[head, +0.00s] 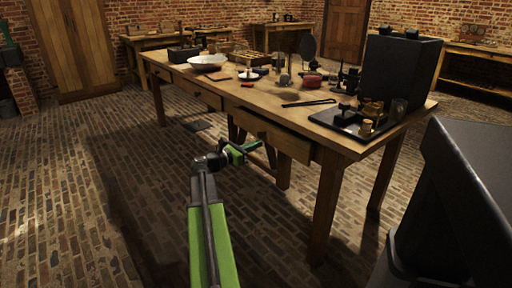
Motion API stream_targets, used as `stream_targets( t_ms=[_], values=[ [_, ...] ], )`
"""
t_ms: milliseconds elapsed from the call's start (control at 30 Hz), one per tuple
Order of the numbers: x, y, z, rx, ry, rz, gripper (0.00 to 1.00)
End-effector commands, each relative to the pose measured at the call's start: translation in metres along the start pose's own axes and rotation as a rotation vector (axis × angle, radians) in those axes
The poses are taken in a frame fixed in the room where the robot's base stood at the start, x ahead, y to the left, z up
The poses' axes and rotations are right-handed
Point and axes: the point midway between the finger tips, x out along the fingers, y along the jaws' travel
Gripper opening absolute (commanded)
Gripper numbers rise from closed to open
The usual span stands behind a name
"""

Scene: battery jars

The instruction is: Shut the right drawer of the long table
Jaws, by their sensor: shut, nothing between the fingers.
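The long wooden table (264,96) runs from the back left to the front right. Its right drawer (275,137) sits under the near edge, and its front panel seems to stand out a little from the table. How far it is out is hard to tell from this angle. My gripper (243,150), green and black, is shut and empty at the end of my arm. It is low in front of the drawer's left half, slightly below the panel. I cannot tell whether it touches the drawer.
Other drawers (197,92) line the same side further left. On the tabletop are a white bowl (208,62), a black box (400,72), a dark tray (351,123) with small parts and black tongs (309,103). The brick floor (75,190) left of the table is clear.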

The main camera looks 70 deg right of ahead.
Motion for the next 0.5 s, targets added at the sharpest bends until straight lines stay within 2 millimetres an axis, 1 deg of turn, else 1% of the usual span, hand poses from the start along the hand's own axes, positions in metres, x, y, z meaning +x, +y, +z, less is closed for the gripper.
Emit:
stream_targets(
  t_ms=[33, 100, 300, 400, 500],
  values=[
    [0.013, 0.001, 0.000, 0.000, 0.000, -0.003, 0.00],
    [0.029, 0.001, 0.000, 0.001, 0.001, -0.003, 0.00],
    [0.070, 0.001, -0.001, 0.002, 0.001, -0.002, 0.00],
    [0.086, 0.002, -0.001, 0.002, 0.001, 0.000, 0.00],
    [0.097, 0.001, -0.001, 0.002, 0.001, 0.000, 0.00]
  ],
)
